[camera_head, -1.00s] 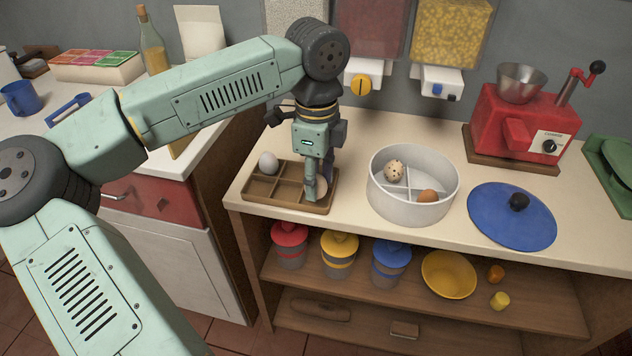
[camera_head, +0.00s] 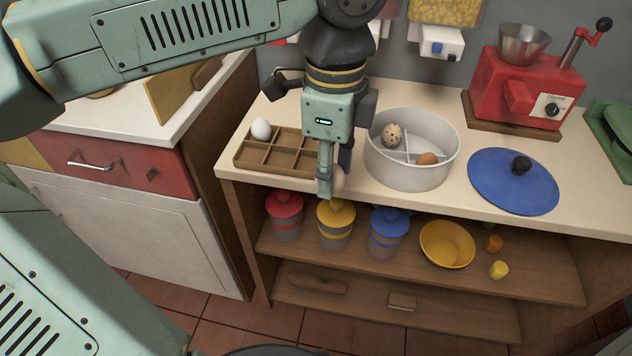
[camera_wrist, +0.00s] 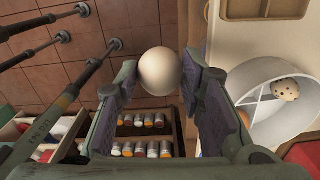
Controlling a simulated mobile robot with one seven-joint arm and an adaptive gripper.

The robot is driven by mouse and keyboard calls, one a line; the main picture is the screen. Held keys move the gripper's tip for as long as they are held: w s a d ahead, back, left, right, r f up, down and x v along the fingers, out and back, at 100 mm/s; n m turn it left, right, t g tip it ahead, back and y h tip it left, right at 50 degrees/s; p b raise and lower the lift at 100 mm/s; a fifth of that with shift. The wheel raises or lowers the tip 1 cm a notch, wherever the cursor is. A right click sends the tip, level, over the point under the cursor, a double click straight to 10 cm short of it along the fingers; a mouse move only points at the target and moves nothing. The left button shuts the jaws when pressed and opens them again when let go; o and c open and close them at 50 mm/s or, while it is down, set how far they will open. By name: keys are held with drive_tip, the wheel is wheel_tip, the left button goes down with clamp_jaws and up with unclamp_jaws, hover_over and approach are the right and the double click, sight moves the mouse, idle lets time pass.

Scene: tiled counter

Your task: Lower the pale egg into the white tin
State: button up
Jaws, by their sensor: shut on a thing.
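My gripper (camera_head: 334,184) is shut on the pale egg (camera_wrist: 160,71), a smooth cream egg between the fingertips in the wrist view. In the head view a finger hides most of this egg. The gripper is by the counter's front edge, between the brown tray and the white tin (camera_head: 408,176). The tin is round, open and to the right of the gripper; a cross divider splits it. A speckled egg (camera_head: 392,135) is in its back left part and a brown egg (camera_head: 427,159) in its front right part. The tin also shows in the wrist view (camera_wrist: 275,137).
The divided brown tray (camera_head: 252,165) holds a white egg (camera_head: 261,128) in its back left compartment. A blue lid (camera_head: 500,188) lies right of the tin. A red grinder (camera_head: 500,95) stands behind the lid. Lidded jars and a yellow bowl (camera_head: 447,245) are on the shelf below.

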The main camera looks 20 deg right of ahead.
drive_tip(key=w+d+r+p, duration=0.1)
drive_tip(key=w+d+p, duration=0.1)
drive_tip(key=d, duration=0.6)
drive_tip(key=w+d+r+p, duration=0.1)
drive_tip(key=w+d+r, duration=0.1)
drive_tip(key=w+d, duration=0.3)
drive_tip(key=d, duration=0.3)
drive_tip(key=shift+w+p, duration=0.15)
drive_tip(key=shift+p, duration=0.2)
drive_tip(key=shift+f+b, duration=2.5)
drive_tip(key=shift+f, duration=0.65)
drive_tip(key=shift+f+b, duration=1.95)
drive_tip(key=shift+f, duration=0.55)
drive_tip(key=o, duration=0.8)
drive_tip(key=shift+r, duration=0.1)
